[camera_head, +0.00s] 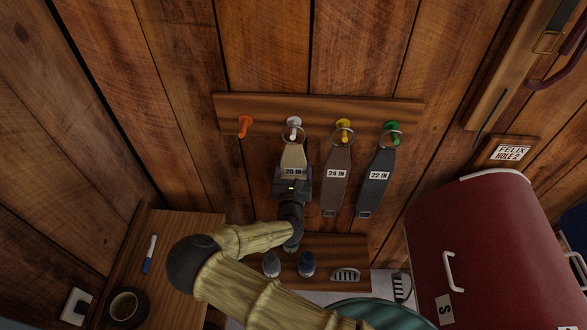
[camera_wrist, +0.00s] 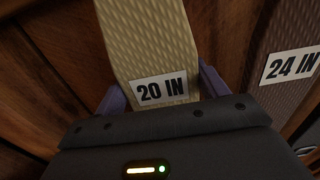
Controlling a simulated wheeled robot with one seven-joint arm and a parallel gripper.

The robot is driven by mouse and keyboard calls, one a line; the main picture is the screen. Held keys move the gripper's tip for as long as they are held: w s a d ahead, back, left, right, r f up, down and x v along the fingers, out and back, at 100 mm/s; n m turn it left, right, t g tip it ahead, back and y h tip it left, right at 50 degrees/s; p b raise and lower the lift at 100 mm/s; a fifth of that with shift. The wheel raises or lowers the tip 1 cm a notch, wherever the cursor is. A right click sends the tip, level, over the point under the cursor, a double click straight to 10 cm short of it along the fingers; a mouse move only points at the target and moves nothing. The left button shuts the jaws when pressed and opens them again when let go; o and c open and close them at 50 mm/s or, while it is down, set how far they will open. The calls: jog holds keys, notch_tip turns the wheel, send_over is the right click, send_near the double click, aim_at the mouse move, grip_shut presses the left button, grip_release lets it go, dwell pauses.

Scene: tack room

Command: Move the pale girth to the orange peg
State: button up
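The pale girth (camera_head: 293,158), labelled 20 IN, hangs by its ring from the white peg (camera_head: 294,123). It also shows large in the wrist view (camera_wrist: 152,42). The orange peg (camera_head: 245,124) is at the left end of the rack and holds nothing. My gripper (camera_head: 292,180) is at the girth just below its label. In the wrist view my fingers (camera_wrist: 163,92) lie along both edges of the girth; I cannot tell whether they press on it. The girth's lower end is hidden behind my gripper.
A brown girth (camera_head: 334,180) labelled 24 IN hangs from the yellow peg, close to the right. A dark grey girth (camera_head: 375,185) labelled 22 IN hangs from the green peg. Bottles (camera_head: 306,264) stand on a shelf below. A red cabinet (camera_head: 490,250) stands right. The wall left of my gripper is clear.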

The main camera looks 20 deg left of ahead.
jog(key=shift+r+p, duration=0.3)
jog(key=shift+r, duration=0.55)
jog(key=shift+s, duration=0.1)
jog(key=shift+v, duration=4.9)
jog(key=shift+b, duration=0.35)
